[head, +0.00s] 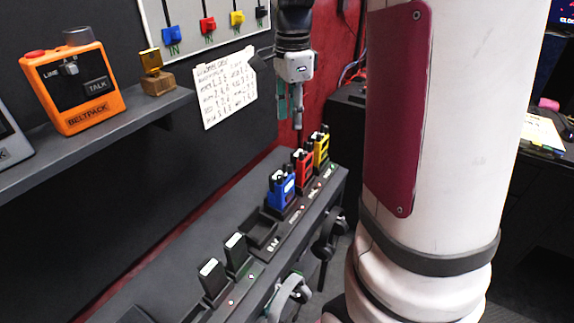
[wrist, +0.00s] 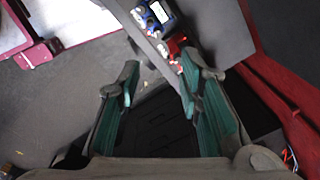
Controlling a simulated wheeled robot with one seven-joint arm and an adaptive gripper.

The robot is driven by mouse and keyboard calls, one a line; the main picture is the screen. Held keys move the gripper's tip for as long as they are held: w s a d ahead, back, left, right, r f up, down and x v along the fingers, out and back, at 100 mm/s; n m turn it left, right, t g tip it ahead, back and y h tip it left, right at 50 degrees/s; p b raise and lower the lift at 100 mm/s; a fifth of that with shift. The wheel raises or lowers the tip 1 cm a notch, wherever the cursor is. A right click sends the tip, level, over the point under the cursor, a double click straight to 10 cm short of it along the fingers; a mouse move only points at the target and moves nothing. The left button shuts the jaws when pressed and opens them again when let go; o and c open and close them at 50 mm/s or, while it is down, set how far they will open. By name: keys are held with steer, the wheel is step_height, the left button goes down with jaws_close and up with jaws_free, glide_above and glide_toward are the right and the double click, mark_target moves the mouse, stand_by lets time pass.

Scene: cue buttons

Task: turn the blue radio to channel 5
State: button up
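The blue radio (head: 282,192) stands upright in a charger slot on the dark bench, its channel knob too small to read. In the wrist view, the blue radio (wrist: 155,15) shows at the top edge, seen from above, beyond my fingertips. My gripper (head: 291,112) hangs above and behind the radios near the wall, touching none of them. In the wrist view, my gripper (wrist: 160,75) has its two green-padded fingers apart with nothing held between them. The red radio (head: 303,164) stands beside the blue one, and it also shows in the wrist view (wrist: 176,46).
A yellow radio (head: 321,147) stands past the red one. Black radios (head: 236,250) and an empty slot lie nearer along the bench (head: 195,240). An orange beltpack (head: 72,88) sits on a wall shelf. A handwritten note (head: 225,86) hangs on the wall. Headsets (head: 292,290) hang at the bench front.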

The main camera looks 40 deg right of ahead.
mark_target(290, 164)
step_height(290, 164, down, 14)
steer(key=shift+a+r, duration=0.1)
steer(key=shift+a, duration=0.05)
stand_by(0.4)
steer(key=shift+c, duration=0.5)
jaws_close()
